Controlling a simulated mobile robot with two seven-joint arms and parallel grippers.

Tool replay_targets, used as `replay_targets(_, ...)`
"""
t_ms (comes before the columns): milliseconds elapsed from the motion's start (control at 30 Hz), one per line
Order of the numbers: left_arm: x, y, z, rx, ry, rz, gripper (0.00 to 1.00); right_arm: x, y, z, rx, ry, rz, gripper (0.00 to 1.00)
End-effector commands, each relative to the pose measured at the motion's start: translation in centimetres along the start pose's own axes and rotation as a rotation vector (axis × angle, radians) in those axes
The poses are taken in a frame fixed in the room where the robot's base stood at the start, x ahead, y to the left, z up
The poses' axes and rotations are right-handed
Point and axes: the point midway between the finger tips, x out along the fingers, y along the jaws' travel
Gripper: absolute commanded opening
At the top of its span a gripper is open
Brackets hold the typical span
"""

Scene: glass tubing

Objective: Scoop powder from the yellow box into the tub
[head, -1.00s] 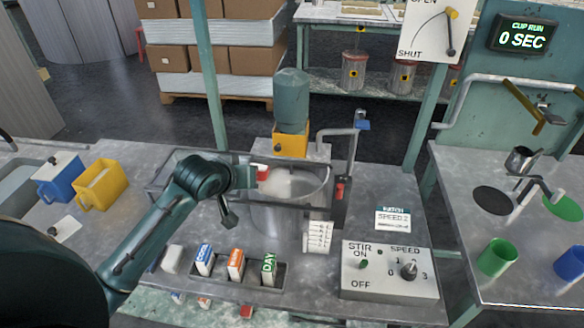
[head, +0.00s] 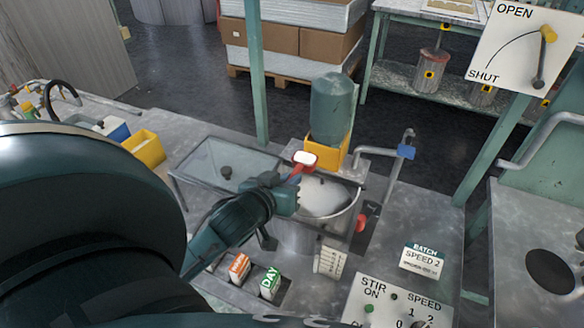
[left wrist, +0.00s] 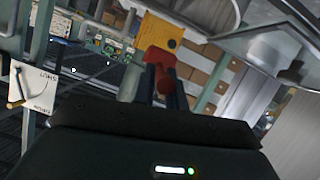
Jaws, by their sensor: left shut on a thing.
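My left gripper (head: 290,190) is shut on the handle of a red scoop (head: 299,172). The scoop's head, with a white top that looks like powder, is up over the back left rim of the round metal tub (head: 296,238). In the left wrist view the red scoop (left wrist: 159,62) is between the two dark fingers (left wrist: 162,85). Pale material lies inside the tub. The yellow box (head: 150,150) stands at the left beside a blue one, its inside mostly hidden. My right gripper is not in view.
A green tank (head: 333,105) on a yellow base stands behind the tub. A pipe with a blue tag (head: 405,152) rises at its right. Labelled blocks (head: 269,282) and a stir panel (head: 395,305) are in front.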

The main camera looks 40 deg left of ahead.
Motion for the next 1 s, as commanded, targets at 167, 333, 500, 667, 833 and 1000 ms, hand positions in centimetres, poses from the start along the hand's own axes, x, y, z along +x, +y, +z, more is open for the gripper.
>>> replay_targets(167,0.7,-0.3,1.5,0.0,0.0,0.001,0.0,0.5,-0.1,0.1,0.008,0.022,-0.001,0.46)
replay_targets(333,1.1,-0.6,2.6,0.001,0.001,0.002,0.0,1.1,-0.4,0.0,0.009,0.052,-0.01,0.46)
replay_targets(500,1.3,-0.3,2.9,0.105,0.005,-0.037,0.0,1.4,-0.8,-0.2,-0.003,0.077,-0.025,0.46)
replay_targets(667,1.2,0.2,2.5,0.405,0.005,-0.16,0.0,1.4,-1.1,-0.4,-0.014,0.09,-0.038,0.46)
replay_targets(833,1.6,0.8,3.4,0.741,0.005,-0.3,0.0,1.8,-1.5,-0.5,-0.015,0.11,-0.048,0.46)
replay_targets(1000,1.9,1.1,4.5,0.987,-0.004,-0.404,0.0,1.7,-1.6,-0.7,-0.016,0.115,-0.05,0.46)
